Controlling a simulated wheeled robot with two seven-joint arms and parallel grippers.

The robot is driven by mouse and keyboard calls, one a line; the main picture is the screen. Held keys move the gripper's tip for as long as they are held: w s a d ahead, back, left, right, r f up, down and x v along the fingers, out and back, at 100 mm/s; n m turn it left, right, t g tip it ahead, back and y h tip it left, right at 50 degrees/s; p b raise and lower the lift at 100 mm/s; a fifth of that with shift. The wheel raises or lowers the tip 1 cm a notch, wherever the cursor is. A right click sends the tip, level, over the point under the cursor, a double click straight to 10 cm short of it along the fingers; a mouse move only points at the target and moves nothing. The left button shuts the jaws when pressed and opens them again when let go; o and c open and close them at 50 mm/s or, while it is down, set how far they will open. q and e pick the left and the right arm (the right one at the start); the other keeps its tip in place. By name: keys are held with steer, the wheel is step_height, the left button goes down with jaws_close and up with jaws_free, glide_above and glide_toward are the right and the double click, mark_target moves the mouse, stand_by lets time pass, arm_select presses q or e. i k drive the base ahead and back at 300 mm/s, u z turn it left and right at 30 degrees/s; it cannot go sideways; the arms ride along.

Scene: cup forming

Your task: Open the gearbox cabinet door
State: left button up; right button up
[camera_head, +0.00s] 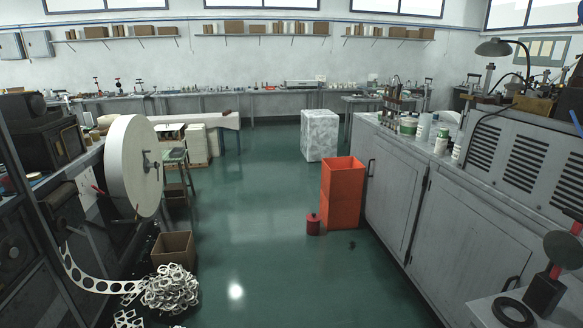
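A long grey cabinet (416,153) runs along the right side. Its far door (392,200) has a dark vertical handle (371,167) near its far edge and looks shut. Its nearer door (462,245) also looks shut, with a dark handle (510,287) low near its right edge. Black hinges show near the seam between the two doors. I cannot tell which of these is the gearbox cabinet door, as no label is readable. Neither of my grippers is in view.
Stacked orange bins (342,190) and a small red can (313,224) stand on the floor close to the far door. A heap of white scrap rings (170,288) and a cardboard box (174,249) lie at left. The green floor (255,215) between is clear.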

mark_target(396, 181)
steer(key=u, duration=0.05)
steer(key=i, duration=2.3)
steer(key=z, duration=0.9)
steer(key=i, duration=1.6)
steer(key=z, duration=1.15)
steer(key=i, duration=0.4)
steer(key=z, duration=0.2)
